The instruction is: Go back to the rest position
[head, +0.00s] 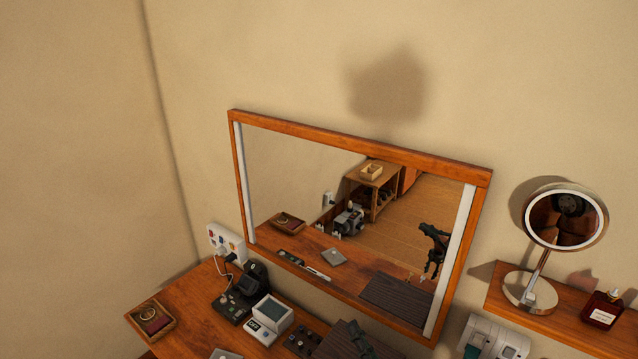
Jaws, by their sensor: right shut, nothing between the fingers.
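My right gripper (356,328) shows at the bottom edge, dark and shut, with nothing in it. It appears in front of the dark mat (331,345) on the wooden dresser top (195,293); whether it touches the mat cannot be told. The rest of that arm is mostly cut off by the picture edge. A dark arm-like shape, probably mine, is reflected in the wood-framed mirror (325,215). My left gripper is not in view.
A small wooden tray (151,319) with a ring-shaped item sits at left. At right, a shelf (560,326) holds a round mirror (565,216) and red bottle (603,309).

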